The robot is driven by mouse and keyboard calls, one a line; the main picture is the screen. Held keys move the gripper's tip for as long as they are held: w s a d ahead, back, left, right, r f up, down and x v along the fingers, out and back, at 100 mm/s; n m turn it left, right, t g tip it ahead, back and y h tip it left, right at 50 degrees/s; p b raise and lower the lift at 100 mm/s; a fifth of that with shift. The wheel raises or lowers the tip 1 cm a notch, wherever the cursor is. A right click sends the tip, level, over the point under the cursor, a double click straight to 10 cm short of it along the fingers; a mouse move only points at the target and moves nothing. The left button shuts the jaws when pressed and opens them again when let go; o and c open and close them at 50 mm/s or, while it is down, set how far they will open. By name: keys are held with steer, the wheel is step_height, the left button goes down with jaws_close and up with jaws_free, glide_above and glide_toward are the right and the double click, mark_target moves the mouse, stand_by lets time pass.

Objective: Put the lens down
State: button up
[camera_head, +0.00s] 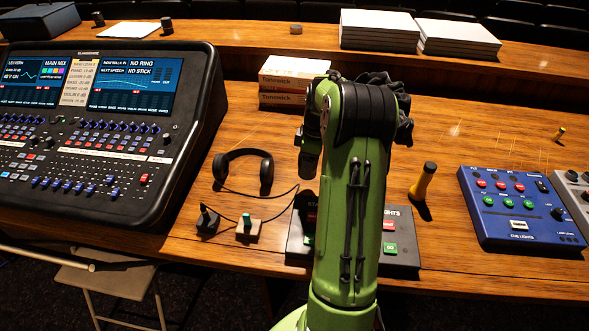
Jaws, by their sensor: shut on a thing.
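My green arm rises through the middle of the view and covers much of the desk behind it. A black, jointed part of my gripper (404,118) shows past the right side of the arm's top. My gripper is shut, but its fingertips and the lens between them are hidden behind the arm. I cannot tell how high the lens is above the wooden desk (460,135) or how it is turned.
A mixing console (182,150) stands left, near headphones (266,172) and two small switch boxes. A yellow-handled tool (423,183) and a blue cue-light box (520,210) are right. Bare wood shows between them.

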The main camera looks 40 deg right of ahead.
step_height(320, 180, down, 6)
steer(key=shift+r+b, duration=0.1)
steer(key=shift+b, duration=0.55)
steer(key=shift+f, duration=0.2)
steer(key=o, duration=1)
steer(key=shift+r, duration=0.1)
